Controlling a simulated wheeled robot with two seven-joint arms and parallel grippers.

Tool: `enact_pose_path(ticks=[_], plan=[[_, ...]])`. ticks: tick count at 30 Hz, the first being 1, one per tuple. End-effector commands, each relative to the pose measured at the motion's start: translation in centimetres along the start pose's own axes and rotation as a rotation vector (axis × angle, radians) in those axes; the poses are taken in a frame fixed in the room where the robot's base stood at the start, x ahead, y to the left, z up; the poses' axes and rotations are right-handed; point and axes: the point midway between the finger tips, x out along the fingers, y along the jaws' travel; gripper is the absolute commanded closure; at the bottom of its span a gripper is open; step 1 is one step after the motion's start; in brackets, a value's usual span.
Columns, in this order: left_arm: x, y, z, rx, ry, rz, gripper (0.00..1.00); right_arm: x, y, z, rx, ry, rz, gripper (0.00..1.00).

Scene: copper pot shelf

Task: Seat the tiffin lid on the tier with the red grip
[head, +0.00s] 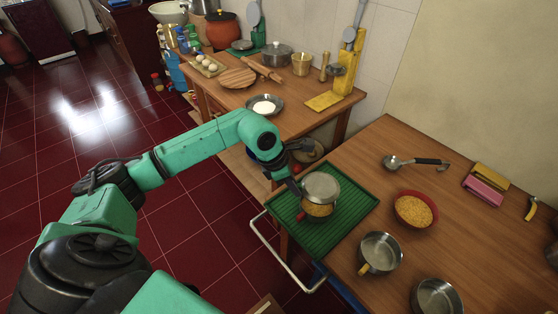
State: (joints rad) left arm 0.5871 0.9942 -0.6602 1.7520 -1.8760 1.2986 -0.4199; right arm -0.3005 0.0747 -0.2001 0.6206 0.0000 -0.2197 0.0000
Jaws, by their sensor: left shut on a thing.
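The round steel tiffin lid (321,186) is at the left gripper (294,183), which is shut on its left side. The lid lies over a tier (318,210) that shows yellowish below it. A red grip (300,216) sticks out at this tier's lower left. The lid covers most of the tier's mouth, and I cannot tell whether it rests on the rim or hovers just above it. The tier stands on a green ribbed tray (345,222). My right gripper is out of view.
A steel tier with a yellow grip (380,252), another steel bowl (437,297) and a red bowl of yellow grains (415,209) stand to the right. A ladle (415,161) lies behind them. A second table (225,98) with cookware is at the back.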

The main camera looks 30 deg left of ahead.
Motion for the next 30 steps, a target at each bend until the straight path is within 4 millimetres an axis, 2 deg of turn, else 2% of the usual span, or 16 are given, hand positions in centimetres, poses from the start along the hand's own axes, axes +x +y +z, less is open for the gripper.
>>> enact_pose_path(ticks=[17,21,30], plan=[[4.9,0.1,-2.1,-0.005,0.001,0.002,1.0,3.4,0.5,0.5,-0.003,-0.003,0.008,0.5],[6.0,0.2,-2.6,-0.005,0.001,0.002,1.0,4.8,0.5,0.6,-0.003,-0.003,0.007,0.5],[6.0,0.2,-2.6,-0.005,0.001,0.002,1.0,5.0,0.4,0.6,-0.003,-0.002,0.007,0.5]])
